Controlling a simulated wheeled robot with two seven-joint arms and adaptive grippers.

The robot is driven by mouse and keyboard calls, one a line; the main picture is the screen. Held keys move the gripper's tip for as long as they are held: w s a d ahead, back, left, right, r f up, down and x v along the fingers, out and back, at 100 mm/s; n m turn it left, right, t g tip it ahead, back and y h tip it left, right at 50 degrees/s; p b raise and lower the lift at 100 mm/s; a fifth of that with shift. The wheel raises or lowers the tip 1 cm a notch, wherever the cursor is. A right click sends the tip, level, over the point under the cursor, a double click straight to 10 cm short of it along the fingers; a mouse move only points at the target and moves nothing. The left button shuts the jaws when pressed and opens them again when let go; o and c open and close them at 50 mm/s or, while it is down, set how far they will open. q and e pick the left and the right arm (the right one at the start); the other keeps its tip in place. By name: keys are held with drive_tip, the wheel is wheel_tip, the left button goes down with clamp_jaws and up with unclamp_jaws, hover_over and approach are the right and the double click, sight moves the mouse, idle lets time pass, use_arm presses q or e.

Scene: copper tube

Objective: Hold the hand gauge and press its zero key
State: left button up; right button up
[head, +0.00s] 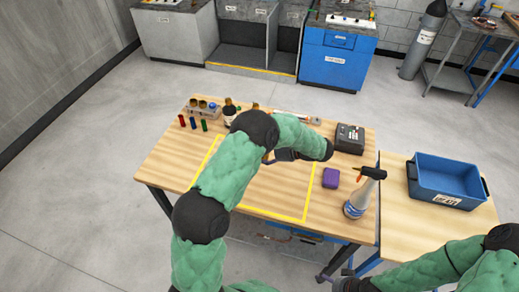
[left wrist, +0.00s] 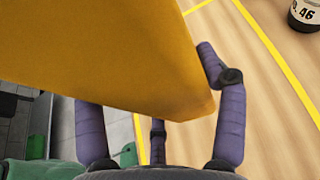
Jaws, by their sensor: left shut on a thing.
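My left gripper (left wrist: 150,75) is shut on a large yellow-orange body, which looks like the hand gauge (left wrist: 120,60). It fills the upper left of the left wrist view, with purple fingers on either side. Its display and zero key do not show. In the head view my left arm reaches over the table and the left gripper (head: 284,156) is near the yellow-taped area; the gauge is mostly hidden there by the arm. My right gripper (head: 336,277) is low at the bottom, in front of the table edge, away from the gauge; its fingers are too small to judge.
The wooden table (head: 165,165) carries a black box (head: 349,138), a purple block (head: 331,178), a spray bottle (head: 362,194) and several small coloured cylinders (head: 193,123). A blue bin (head: 447,181) stands on the right table. The taped area (head: 270,190) has bare room.

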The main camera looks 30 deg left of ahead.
use_arm(q)
drive_tip(key=shift+f+b, duration=3.2)
drive_tip(key=shift+f, duration=2.35)
use_arm(e)
wheel_tip(320, 180, down, 6)
drive_tip(key=shift+f, duration=0.25)
use_arm(q)
drive_tip(key=shift+s+f, duration=0.1)
drive_tip(key=shift+f, duration=0.05)
use_arm(e)
clamp_jaws()
idle(1.0)
